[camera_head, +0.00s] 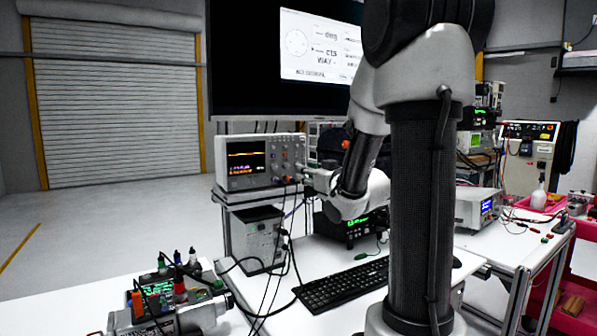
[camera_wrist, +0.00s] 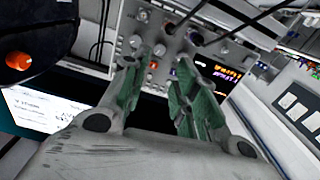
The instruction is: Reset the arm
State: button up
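My arm (camera_head: 420,200) stands upright over the white bench, its forearm bent down to the left towards the oscilloscope (camera_head: 240,163). In the wrist view my gripper (camera_wrist: 157,76) has its two green-padded fingers spread apart, with nothing visible between them. They point at the knobs and sockets of the oscilloscope's front panel (camera_wrist: 152,28), which appears turned over in this view. Whether the fingertips touch the panel cannot be told. In the head view the gripper's fingers are too small to make out beside the oscilloscope's right edge.
A black keyboard (camera_head: 343,284) lies on the bench below my arm. A servo device (camera_head: 170,305) with cables sits at the front left. A large monitor (camera_head: 245,70) stands behind, close to my arm. Loose cables (camera_head: 290,240) hang from the oscilloscope. The floor at left is clear.

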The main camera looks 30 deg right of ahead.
jog(key=shift+s, duration=0.75)
jog(key=s+d+f+m+g+h, duration=0.1)
jog(key=s+d+f+g+h, duration=0.15)
jog(key=f, duration=0.35)
jog(key=s+d+f+m+g+h, duration=0.1)
jog(key=d+f+g, duration=0.2)
jog(key=f, duration=0.2)
jog(key=s+f+m+g, duration=0.1)
jog(key=s+f+g, duration=0.35)
jog(key=s, duration=0.35)
jog(key=s+a+r+g+y, duration=0.1)
jog(key=s+a+g, duration=0.55)
jog(key=s, duration=0.65)
jog(key=s+a+r+n+t+y, duration=0.1)
jog(key=s+a+r+t+y, duration=0.1)
jog(key=a, duration=0.7)
jog(key=shift+s+a+r+n+t, duration=0.25)
jog(key=shift+s+r+n+t, duration=0.2)
jog(key=shift+s+r, duration=0.95)
